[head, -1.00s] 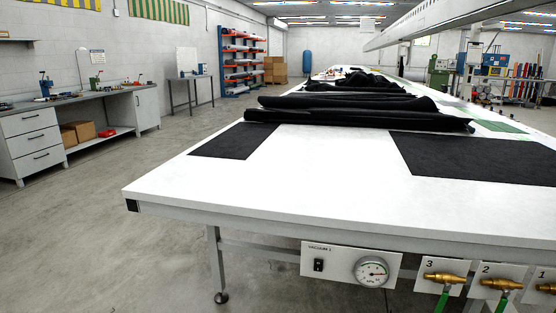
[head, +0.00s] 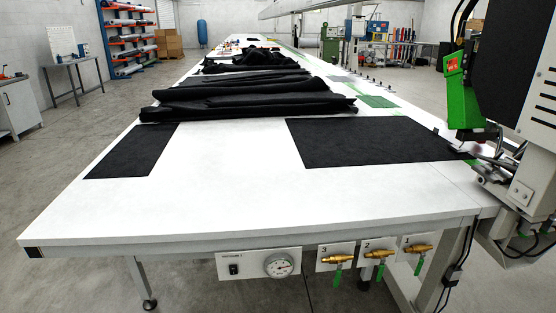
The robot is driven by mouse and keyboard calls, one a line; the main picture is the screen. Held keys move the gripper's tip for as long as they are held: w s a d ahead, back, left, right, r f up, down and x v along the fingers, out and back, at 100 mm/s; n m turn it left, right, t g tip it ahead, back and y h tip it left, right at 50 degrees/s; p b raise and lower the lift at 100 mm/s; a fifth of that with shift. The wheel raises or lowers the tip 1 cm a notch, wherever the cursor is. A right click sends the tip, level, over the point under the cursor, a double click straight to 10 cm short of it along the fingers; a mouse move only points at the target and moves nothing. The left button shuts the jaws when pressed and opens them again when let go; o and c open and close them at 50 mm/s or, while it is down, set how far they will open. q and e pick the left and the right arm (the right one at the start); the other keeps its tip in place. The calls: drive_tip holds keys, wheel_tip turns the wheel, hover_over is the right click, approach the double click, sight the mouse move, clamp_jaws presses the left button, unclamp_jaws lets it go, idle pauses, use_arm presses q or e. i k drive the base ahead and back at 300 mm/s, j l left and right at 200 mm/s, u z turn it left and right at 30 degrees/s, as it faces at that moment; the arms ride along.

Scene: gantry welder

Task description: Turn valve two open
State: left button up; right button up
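Valve two (head: 379,254) is a brass valve on a white plate marked 2, under the table's front edge in the head view. Its green handle (head: 380,271) hangs down. Valve three (head: 336,259) is to its left and valve one (head: 418,249) to its right, both brass with green handles pointing down. Neither of my grippers shows in the head view.
A long white table (head: 230,205) carries black fabric sheets and rolls (head: 250,100). A vacuum panel with a gauge (head: 278,265) is left of the valves. The welder machine (head: 510,120) stands at the right edge. The floor (head: 70,280) at front left is clear.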

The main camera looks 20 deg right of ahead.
sight(380, 273)
drive_tip(key=i+l+z, duration=0.3)
drive_tip(key=l, duration=0.15)
drive_tip(key=i+l+z, duration=0.1)
drive_tip(key=l+z, duration=0.2)
drive_tip(key=l, duration=0.2)
drive_tip(key=i+l+z, duration=0.35)
drive_tip(key=k, duration=0.05)
